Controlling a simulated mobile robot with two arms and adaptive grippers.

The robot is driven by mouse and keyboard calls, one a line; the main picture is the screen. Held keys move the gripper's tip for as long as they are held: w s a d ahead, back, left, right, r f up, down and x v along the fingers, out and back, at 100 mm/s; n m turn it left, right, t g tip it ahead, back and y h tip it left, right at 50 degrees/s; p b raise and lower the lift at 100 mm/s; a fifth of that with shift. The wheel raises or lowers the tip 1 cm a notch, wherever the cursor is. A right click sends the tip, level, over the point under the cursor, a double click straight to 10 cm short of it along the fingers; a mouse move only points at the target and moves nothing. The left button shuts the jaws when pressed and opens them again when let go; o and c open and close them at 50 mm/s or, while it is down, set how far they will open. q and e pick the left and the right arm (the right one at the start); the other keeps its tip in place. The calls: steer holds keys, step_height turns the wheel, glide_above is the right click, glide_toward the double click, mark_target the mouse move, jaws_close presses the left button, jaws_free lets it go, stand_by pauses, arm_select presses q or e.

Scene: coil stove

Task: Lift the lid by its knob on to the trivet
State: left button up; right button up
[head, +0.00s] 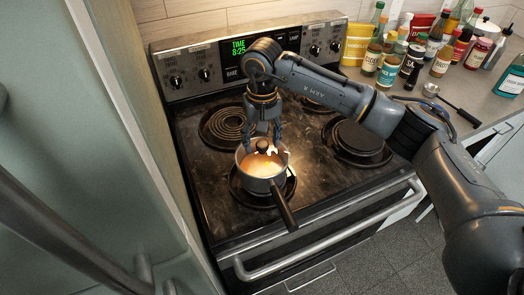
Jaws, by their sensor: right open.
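A small grey pot (262,184) with a dark handle toward the front sits on the front left burner. I cannot make out a trivet for certain; a dark round shape (358,137) covers the front right burner. My left gripper is not in view.
The rear left coil (228,124) is bare. Bottles and jars crowd the counter at the back right, with a ladle-like utensil (431,90) in front of them. The oven handle (330,233) runs along the stove's front. A pale green door stands at left.

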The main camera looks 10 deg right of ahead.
jaws_close()
steer(key=shift+r, duration=0.1)
